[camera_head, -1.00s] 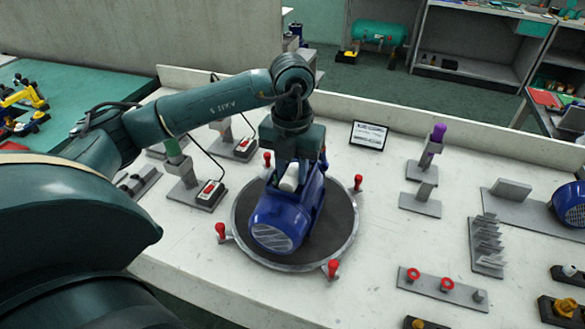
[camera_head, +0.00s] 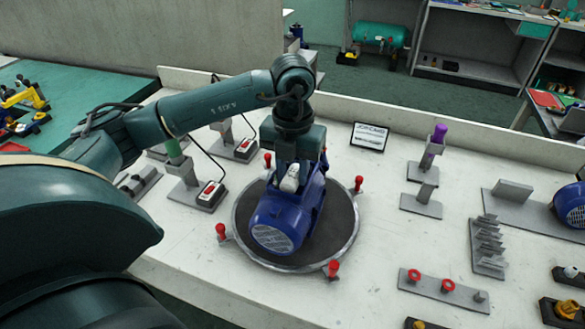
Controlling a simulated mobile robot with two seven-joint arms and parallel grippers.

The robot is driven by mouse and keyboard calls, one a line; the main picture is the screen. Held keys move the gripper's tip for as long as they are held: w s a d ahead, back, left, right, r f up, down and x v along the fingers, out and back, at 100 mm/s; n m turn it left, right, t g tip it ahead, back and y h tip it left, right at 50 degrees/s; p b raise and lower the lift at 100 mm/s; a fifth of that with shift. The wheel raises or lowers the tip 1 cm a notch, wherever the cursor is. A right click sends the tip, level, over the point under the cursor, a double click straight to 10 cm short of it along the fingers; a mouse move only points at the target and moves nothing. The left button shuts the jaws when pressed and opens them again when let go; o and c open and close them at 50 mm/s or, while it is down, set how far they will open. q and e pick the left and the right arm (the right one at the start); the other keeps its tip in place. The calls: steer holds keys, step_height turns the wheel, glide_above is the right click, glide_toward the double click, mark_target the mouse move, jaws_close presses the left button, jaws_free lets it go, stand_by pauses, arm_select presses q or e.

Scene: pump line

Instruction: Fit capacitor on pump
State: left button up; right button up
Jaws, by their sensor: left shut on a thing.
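The blue pump (camera_head: 284,222) lies on the round dark turntable (camera_head: 338,222) in the middle of the bench, its ribbed end cover facing the front. The capacitor (camera_head: 290,178), a small whitish cylinder, is at the top of the pump. My left gripper (camera_head: 291,168) points down over the pump and is shut on the capacitor. The gripper body hides part of the capacitor and the pump's far side. I cannot tell whether the capacitor touches the pump housing. My right gripper is not in view.
Red-knobbed clamps (camera_head: 333,268) stand around the turntable rim. A small display (camera_head: 370,136) stands behind it. To the right are a purple-topped stand (camera_head: 435,145), a stepped rack (camera_head: 487,247) and a plate with red rings (camera_head: 443,288). Red-button boxes (camera_head: 209,194) stand left.

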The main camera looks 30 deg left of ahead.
arm_select(q)
steer(key=shift+f, duration=0.25)
steer(key=o, duration=1)
steer(key=shift+c, duration=0.2)
steer(key=shift+w+d+r+p, duration=0.15)
steer(key=shift+r+p, duration=0.25)
steer(key=shift+r, duration=0.4)
steer(key=shift+d+r+p, duration=0.1)
steer(key=shift+r+p, duration=0.3)
steer(key=shift+r, duration=0.35)
steer(key=shift+a+r+p, duration=0.2)
steer(key=shift+r+p, duration=0.35)
steer(key=shift+r, duration=0.2)
steer(key=shift+r+p, duration=0.5)
steer(key=shift+r, duration=0.25)
